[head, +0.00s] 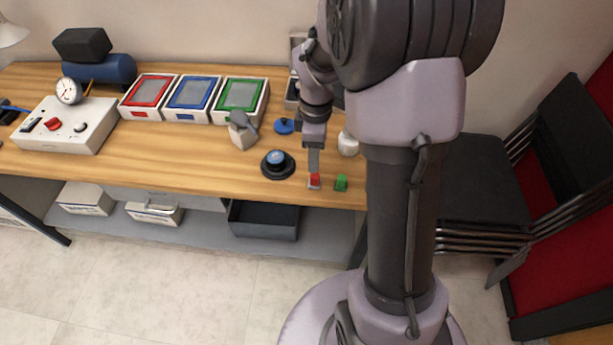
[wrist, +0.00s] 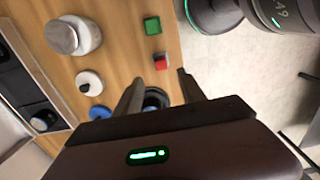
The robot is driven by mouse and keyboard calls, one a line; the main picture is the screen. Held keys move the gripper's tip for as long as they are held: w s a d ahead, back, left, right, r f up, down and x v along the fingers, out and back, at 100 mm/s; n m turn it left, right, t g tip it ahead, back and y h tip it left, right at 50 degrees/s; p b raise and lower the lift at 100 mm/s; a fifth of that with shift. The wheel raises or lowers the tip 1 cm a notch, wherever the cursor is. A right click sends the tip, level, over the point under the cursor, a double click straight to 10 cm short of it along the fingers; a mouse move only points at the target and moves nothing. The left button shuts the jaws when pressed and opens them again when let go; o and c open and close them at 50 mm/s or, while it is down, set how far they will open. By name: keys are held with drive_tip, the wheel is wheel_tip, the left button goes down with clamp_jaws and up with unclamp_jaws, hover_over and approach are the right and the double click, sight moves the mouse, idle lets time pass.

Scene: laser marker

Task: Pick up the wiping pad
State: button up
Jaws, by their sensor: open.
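No object is plainly marked as the wiping pad; I cannot tell which piece it is. Small pieces on the bench include a red-topped block (head: 315,180), a green block (head: 341,183) and a blue round piece with a dark knob (head: 284,126). A black round base with a blue top (head: 277,163) stands left of the red block. My gripper (head: 314,160) is above the front of the bench, near the red block. In the wrist view my gripper (wrist: 160,94) is open, fingers apart, with the black base partly visible between them. The red block (wrist: 160,62) lies beyond the fingers.
A wooden bench (head: 200,165) carries red (head: 150,90), blue (head: 193,92) and green (head: 240,94) framed trays, a control box (head: 85,135) and a grey-white block (head: 243,137). A silver-topped jar (wrist: 72,37) and white disc (wrist: 88,82) stand nearby. Stacked chairs (head: 475,180) are right.

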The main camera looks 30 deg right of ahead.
sight(315, 175)
wheel_tip(315, 175, down, 9)
drive_tip(key=b, duration=0.4)
drive_tip(key=shift+s+f, duration=0.15)
drive_tip(key=shift+r, duration=0.2)
drive_tip(key=shift+c, duration=0.2)
clamp_jaws()
